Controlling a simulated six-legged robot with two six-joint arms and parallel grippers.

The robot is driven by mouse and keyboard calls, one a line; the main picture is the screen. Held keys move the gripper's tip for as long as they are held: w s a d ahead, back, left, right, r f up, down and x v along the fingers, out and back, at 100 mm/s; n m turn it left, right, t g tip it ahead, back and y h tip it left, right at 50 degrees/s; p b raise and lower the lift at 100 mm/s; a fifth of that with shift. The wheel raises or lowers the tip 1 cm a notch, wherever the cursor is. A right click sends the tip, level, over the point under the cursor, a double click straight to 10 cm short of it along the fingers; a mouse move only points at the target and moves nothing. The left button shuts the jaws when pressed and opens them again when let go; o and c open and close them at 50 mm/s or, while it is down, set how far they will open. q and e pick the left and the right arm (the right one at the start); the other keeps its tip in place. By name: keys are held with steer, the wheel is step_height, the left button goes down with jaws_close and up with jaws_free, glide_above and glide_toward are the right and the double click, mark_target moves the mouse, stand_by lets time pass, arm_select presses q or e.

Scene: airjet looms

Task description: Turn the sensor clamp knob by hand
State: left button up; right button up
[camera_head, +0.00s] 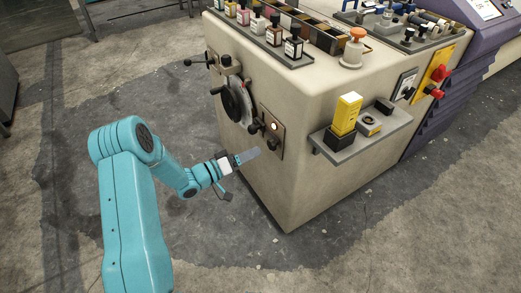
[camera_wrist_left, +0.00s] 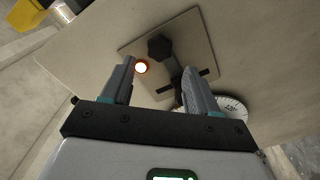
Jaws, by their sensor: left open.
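A square plate (camera_head: 270,142) with a glowing orange light (camera_head: 275,127) and black knob parts (camera_head: 254,128) is on the side of the cream machine cabinet. The right finger hides part of the crossbar.
A round dial (camera_head: 236,102) with a handle is beside the plate, and a lever (camera_head: 200,62) is above it. A small shelf (camera_head: 365,137) with a yellow box (camera_head: 345,113) juts out around the corner. Grey floor around my left arm is free.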

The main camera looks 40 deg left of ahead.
mark_target(269, 146)
arm_select(q)
steer(key=x, duration=0.5)
steer(key=shift+w+d, duration=0.15)
steer(key=shift+w, duration=0.1)
steer(key=shift+b, duration=0.35)
steer(key=shift+w+d, duration=0.1)
steer(key=c, duration=1)
steer(key=shift+o, duration=0.2)
steer(key=shift+f+m+b, duration=0.25)
steer(key=shift+m+b, duration=0.75)
steer(key=shift+b, duration=0.15)
steer(key=m+b, duration=0.5)
steer(key=o, duration=1)
steer(key=shift+r, duration=0.25)
steer(key=shift+o, duration=0.2)
steer(key=shift+p+v, duration=0.3)
steer(key=shift+v, duration=2.7)
